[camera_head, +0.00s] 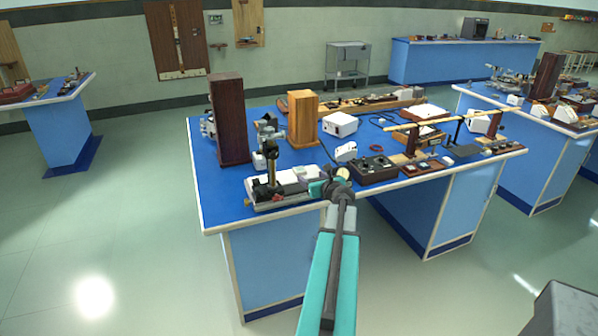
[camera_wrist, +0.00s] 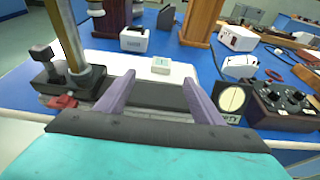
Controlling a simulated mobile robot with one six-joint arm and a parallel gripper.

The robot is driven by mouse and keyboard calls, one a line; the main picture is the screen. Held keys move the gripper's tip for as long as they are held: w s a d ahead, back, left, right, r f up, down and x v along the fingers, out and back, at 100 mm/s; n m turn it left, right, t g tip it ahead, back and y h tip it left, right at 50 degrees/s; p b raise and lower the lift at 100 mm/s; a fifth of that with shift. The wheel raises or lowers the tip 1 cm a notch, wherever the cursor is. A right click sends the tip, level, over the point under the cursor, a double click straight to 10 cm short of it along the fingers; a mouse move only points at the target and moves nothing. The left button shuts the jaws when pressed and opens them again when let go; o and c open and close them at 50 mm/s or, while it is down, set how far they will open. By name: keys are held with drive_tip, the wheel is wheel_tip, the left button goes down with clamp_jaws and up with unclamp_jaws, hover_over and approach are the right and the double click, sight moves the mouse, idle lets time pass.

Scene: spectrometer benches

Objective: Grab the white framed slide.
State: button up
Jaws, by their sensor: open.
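A small white framed slide (camera_wrist: 161,65) with a pale greenish centre lies on top of a white block (camera_wrist: 110,62) in the wrist view. My gripper (camera_wrist: 160,95) is open and empty, with its two purple-grey fingers apart. The slide shows beyond the fingertips, between their lines, and nothing touches it. In the head view my gripper (camera_head: 328,187) is over the front edge of the blue bench (camera_head: 222,205), beside the white apparatus (camera_head: 285,184). The slide is too small to make out surely there.
A dark post on a black base (camera_wrist: 62,72) stands left of the fingers. A dark plate with a pale disc (camera_wrist: 231,98) and a black knob box (camera_wrist: 283,103) are at right. Tall brown (camera_head: 229,120) and wooden (camera_head: 304,118) blocks stand behind.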

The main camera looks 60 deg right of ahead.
drive_tip(key=shift+d, duration=0.15)
drive_tip(key=shift+w+d+f, duration=0.15)
drive_tip(key=shift+w+d, duration=0.2)
drive_tip(key=p, duration=0.1)
approach(299, 169)
drive_tip(key=shift+w+d, duration=0.5)
drive_tip(key=shift+w, duration=0.05)
drive_tip(key=shift+w+d+f, duration=0.25)
drive_tip(key=shift+w, duration=0.2)
drive_tip(key=shift+p, duration=0.3)
drive_tip(key=shift+p+x, duration=0.85)
drive_tip(key=shift+x, duration=1.75)
drive_tip(key=shift+f, duration=0.2)
drive_tip(key=c, duration=1.1)
drive_tip(key=shift+r, duration=0.15)
drive_tip(key=shift+c, duration=0.2)
